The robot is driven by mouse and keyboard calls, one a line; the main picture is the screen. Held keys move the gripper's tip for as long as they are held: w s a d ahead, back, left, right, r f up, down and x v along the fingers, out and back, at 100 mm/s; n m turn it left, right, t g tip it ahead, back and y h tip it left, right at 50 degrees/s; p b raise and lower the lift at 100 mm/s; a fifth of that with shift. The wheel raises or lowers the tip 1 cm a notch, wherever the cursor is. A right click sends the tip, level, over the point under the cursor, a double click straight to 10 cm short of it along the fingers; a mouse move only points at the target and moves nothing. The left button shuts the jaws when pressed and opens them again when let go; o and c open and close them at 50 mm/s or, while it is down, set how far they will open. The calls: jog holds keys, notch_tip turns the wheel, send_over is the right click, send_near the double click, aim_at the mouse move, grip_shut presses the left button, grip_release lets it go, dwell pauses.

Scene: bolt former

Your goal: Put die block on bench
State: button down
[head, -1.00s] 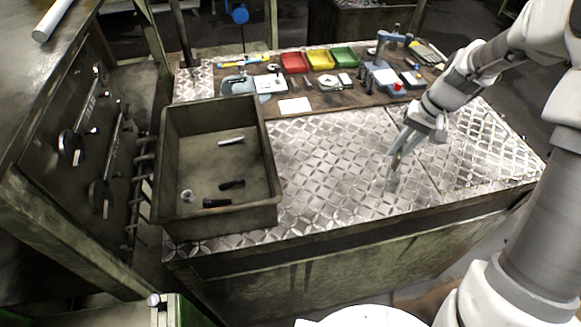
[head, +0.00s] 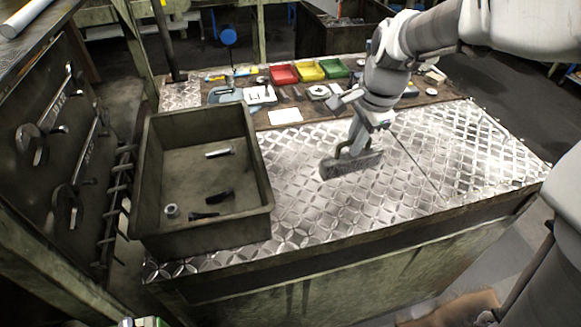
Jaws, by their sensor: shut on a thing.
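The die block (head: 352,165) is a dark grey rectangular block in the middle of the head view, over the diamond-plate top of the bench (head: 420,150). My gripper (head: 351,151) comes down on it from above and is shut on its upper part. The block is level or nearly so, with its long side running left to right. Its underside is at or very close to the plate; I cannot tell whether it touches. My fingertips are partly hidden against the block.
A deep metal bin (head: 262,180) with bolts and a nut stands left of the block. Red (head: 284,74), yellow (head: 309,70) and green (head: 333,67) trays, a white card (head: 285,116) and small tools line the back. The plate to the right is clear.

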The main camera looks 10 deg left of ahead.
jog(key=shift+s+a+r+m, duration=0.3)
jog(key=shift+a+m, duration=0.2)
jog(key=shift+m, duration=0.1)
jog(key=shift+a+f, duration=0.1)
jog(key=shift+a, duration=0.1)
jog(key=shift+w+a+f, duration=0.15)
jog(key=shift+a+f, duration=2.55)
jog(key=shift+a, duration=0.15)
jog(key=shift+w+a+f, duration=0.15)
jog(key=shift+a+f, duration=2.5)
jog(key=shift+a, duration=0.15)
jog(key=shift+f, duration=0.15)
jog(key=c, duration=0.9)
grip_release()
jog(key=shift+s+f, duration=0.1)
